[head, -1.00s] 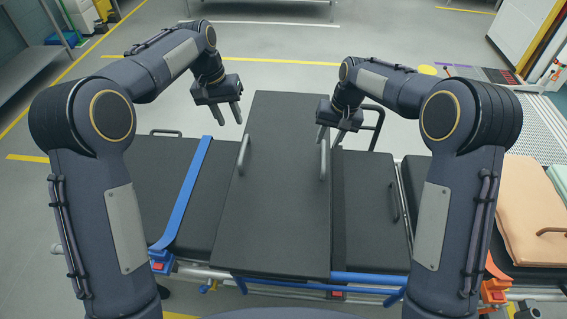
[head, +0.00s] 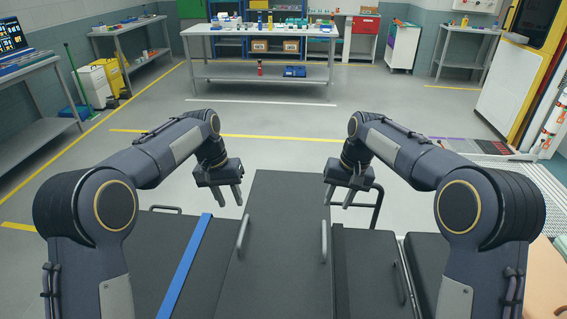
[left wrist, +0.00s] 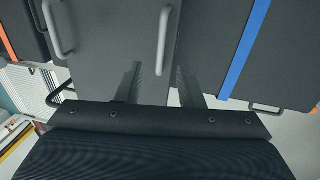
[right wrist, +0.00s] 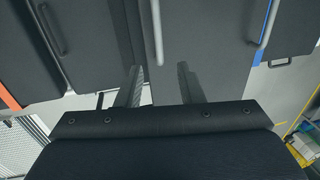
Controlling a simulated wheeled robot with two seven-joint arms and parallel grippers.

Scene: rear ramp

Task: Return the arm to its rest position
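My left gripper (head: 228,194) hangs above the dark padded stretcher, left of the raised dark board (head: 280,245). Its two fingers (left wrist: 155,88) stand apart with nothing between them. My right gripper (head: 341,198) hangs right of the board's far end. Its fingers (right wrist: 160,88) are also apart and empty. Neither gripper holds a handle.
A blue strap (head: 184,265) crosses the stretcher pad on the left. A dark rail (head: 377,208) stands up behind the right gripper. Open grey floor (head: 270,120) lies beyond, up to a workbench (head: 262,35) with bottles and boxes. A side bench (head: 30,135) stands far left.

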